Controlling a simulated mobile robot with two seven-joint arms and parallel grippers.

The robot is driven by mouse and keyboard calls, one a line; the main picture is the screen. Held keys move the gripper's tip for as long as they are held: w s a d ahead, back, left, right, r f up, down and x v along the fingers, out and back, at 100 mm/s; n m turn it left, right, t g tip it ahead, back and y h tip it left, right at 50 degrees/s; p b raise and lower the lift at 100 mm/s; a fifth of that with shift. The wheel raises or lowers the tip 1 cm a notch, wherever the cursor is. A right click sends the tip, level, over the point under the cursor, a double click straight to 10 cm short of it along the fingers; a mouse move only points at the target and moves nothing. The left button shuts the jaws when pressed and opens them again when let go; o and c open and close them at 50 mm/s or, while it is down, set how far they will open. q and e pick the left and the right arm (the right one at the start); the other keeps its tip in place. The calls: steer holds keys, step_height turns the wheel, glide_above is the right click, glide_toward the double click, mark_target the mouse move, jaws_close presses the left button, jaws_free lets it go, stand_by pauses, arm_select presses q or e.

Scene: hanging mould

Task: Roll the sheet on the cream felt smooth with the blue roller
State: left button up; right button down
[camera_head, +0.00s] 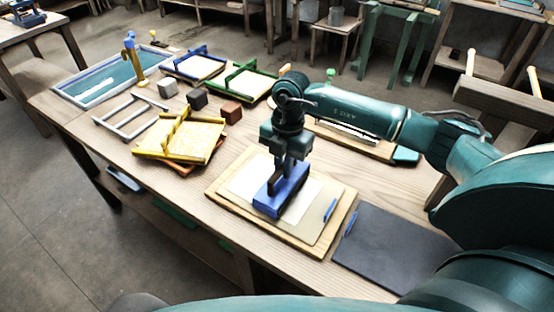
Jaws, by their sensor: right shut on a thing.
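The white sheet (249,182) lies on the cream felt (303,228), which rests on a wooden board near the front of the table. My right gripper (285,174) points down from above and is shut on the roller's top. The roller appears to be down on the sheet, but I cannot tell how firmly it touches. My left gripper is not in view.
A dark grey mat (395,248) lies right of the board. Left of it are a yellow-framed mould (180,138), small blocks (231,112), a rack (131,117) and a blue-rimmed vat (98,82). Green (245,83) and blue (199,66) frames stand behind.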

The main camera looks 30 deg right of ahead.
steer(key=shift+s+d+p, duration=0.2)
steer(key=shift+s+d, duration=0.1)
steer(key=shift+s, duration=0.2)
steer(key=shift+s+d+p, duration=0.15)
steer(key=shift+s+d, duration=0.15)
steer(key=shift+s, duration=0.2)
steer(key=shift+s+d+p, duration=0.35)
steer(key=shift+s+d, duration=0.1)
steer(key=shift+s, duration=0.3)
steer(key=shift+s+d, duration=0.3)
steer(key=shift+s, duration=0.25)
steer(key=shift+s+d, duration=0.3)
steer(key=shift+s, duration=0.2)
step_height(320, 180, up, 7)
steer(key=p, duration=0.5)
steer(key=shift+w, duration=0.1)
